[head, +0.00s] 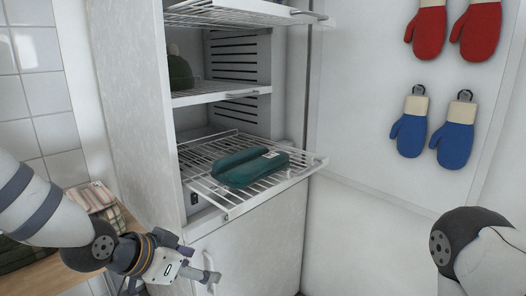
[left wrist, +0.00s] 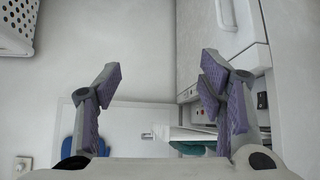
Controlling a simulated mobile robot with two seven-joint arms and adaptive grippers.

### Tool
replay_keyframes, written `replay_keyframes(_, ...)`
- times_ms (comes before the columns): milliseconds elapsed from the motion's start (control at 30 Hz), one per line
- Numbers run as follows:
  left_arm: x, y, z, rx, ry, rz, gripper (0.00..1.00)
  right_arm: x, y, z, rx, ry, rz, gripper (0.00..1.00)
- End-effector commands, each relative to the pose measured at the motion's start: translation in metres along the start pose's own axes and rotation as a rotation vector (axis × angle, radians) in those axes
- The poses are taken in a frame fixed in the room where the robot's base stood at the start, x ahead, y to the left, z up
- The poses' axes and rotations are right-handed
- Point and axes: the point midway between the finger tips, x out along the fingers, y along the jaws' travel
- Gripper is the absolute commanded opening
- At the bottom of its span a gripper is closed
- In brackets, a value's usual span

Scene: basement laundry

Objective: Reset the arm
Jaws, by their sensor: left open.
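My left gripper (head: 200,264) is low in front of the white cabinet's lower door, below the pulled-out rack. It is open and empty. In the left wrist view its two purple-padded fingers (left wrist: 160,70) stand wide apart with nothing between them. My left arm comes in from the left edge of the head view. Only a rounded link of my right arm shows at the right edge, and its gripper is out of view.
A dark teal folded item (head: 250,168) lies on the pulled-out wire rack (head: 222,203). A dark green hat (head: 180,72) sits on a shelf above. Blue mitts (head: 455,138) and red mitts (head: 477,30) hang at right. Folded cloth (head: 95,200) lies on a wooden surface at left.

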Motion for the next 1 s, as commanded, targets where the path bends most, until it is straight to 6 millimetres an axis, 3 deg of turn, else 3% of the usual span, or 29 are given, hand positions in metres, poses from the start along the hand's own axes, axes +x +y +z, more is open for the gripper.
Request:
replay_keyframes(33, 0.014, 0.014, 0.044, -0.071, -0.079, 0.017, 0.63, 0.000, 0.000, 0.000, 0.001, -0.001, 0.000, 0.40)
replay_keyframes(100, 0.025, 0.033, 0.105, -0.185, -0.188, 0.022, 0.63, 0.000, 0.000, 0.000, 0.001, -0.001, 0.001, 0.40)
replay_keyframes(167, 0.027, 0.051, 0.161, -0.283, -0.291, 0.013, 0.63, 0.000, 0.000, 0.001, 0.000, -0.002, 0.000, 0.40)
replay_keyframes(200, 0.024, 0.063, 0.199, -0.345, -0.363, 0.000, 0.63, 0.000, 0.000, 0.001, 0.000, -0.002, 0.000, 0.40)
replay_keyframes(300, 0.002, 0.094, 0.288, -0.482, -0.545, -0.059, 0.63, 0.000, 0.000, 0.001, 0.000, -0.002, 0.000, 0.40)
replay_keyframes(433, -0.042, 0.122, 0.371, -0.591, -0.737, -0.156, 0.63, 0.000, 0.000, 0.001, 0.000, -0.002, 0.000, 0.40)
replay_keyframes(500, -0.062, 0.131, 0.397, -0.619, -0.804, -0.200, 0.63, 0.000, 0.000, 0.001, 0.000, -0.001, 0.000, 0.40)
replay_keyframes(600, -0.078, 0.137, 0.415, -0.636, -0.853, -0.236, 0.63, 0.000, 0.000, 0.001, 0.000, -0.001, 0.000, 0.40)
replay_keyframes(1000, -0.081, 0.138, 0.418, -0.640, -0.860, -0.243, 0.63, 0.000, 0.000, 0.001, 0.000, -0.002, 0.000, 0.40)
